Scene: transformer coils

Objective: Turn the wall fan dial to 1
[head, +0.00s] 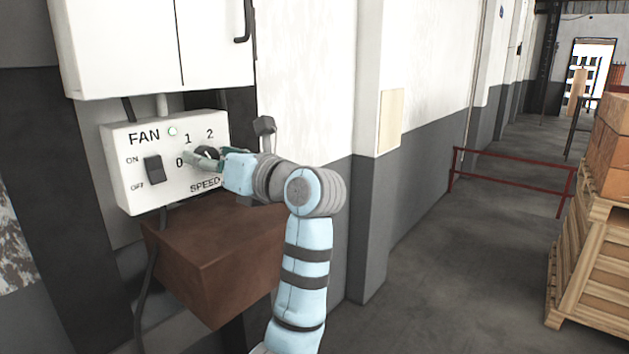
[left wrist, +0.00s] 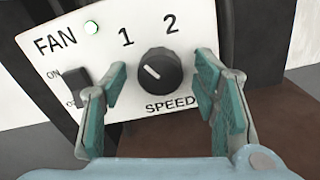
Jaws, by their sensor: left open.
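The fan control box (head: 118,180) is white and hangs on the wall, marked FAN, SPEED, 0, 1 and 2. Its round black dial (left wrist: 160,80) shows clearly in the left wrist view; its white pointer mark slants up and left, toward the 1. In the head view the dial (head: 208,151) is partly covered by my gripper. My left gripper (head: 197,157) is open in front of the box. In the left wrist view its teal fingers (left wrist: 161,70) stand on either side of the dial, with gaps to it. The left finger hides the 0 there.
A black on/off switch (head: 153,169) and a pale green lamp (head: 172,131) sit left of the dial. A white cabinet (head: 150,45) hangs above the box. A brown block (head: 215,260) juts out below it.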

